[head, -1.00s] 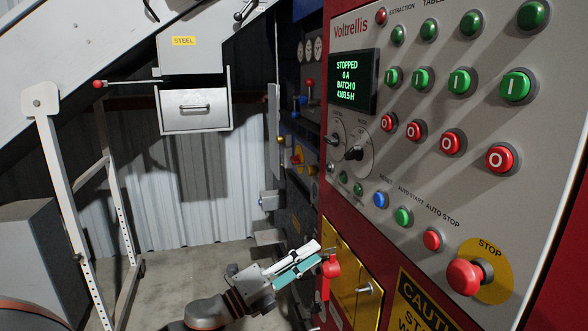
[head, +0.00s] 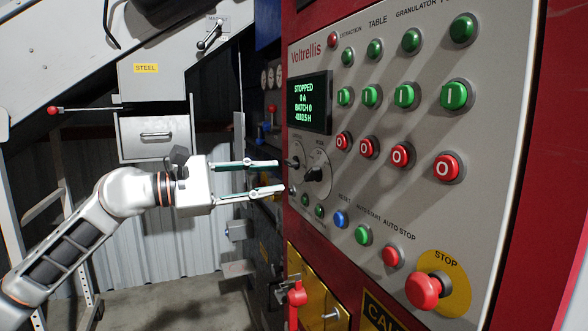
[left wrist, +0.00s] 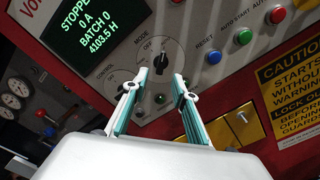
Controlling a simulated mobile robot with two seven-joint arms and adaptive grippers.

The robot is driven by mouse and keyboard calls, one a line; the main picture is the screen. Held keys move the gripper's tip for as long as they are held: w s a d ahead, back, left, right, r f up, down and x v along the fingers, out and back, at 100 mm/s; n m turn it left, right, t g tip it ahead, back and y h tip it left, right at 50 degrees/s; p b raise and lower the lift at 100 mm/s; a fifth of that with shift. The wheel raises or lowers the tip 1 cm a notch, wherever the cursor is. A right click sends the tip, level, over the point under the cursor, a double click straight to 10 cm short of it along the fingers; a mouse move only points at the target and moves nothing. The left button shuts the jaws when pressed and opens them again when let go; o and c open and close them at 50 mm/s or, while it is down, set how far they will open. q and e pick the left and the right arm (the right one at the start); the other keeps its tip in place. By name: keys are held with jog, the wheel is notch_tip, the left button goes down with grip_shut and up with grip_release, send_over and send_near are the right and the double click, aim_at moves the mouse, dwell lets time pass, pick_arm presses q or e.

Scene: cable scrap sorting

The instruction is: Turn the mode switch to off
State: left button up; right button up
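The mode switch (head: 316,174) is a black knob on a round grey dial on the control panel, below the green-lettered display. It also shows in the left wrist view (left wrist: 161,61), under the word MODE, just beyond the fingertips. My left gripper (head: 280,176) is open and empty, its two fingers pointing right toward the panel. In the head view its tips are left of the mode switch and near the smaller control knob (head: 293,162). In the left wrist view the open fingers (left wrist: 160,76) frame the space just below the mode switch, apart from it. My right gripper is not in view.
The display (head: 309,102) reads STOPPED. Blue, green and red buttons lie below the dials, with a large red stop button (head: 424,290) at the lower right. A red piece (head: 297,294) hangs by the yellow plates below. Open space lies left of the panel.

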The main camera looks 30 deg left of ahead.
aim_at(307, 175)
pick_arm(q)
jog(key=p+x, duration=0.3)
jog(key=x, duration=0.1)
jog(key=shift+r+p, duration=0.15)
jog(key=shift+p, duration=0.25)
jog(key=shift+p+x, duration=0.6)
jog(key=shift+x, duration=0.5)
jog(key=shift+w+d+p, duration=0.35)
jog(key=shift+w+d, duration=0.1)
jog(key=shift+d, duration=0.05)
jog(key=shift+w, duration=0.1)
grip_shut()
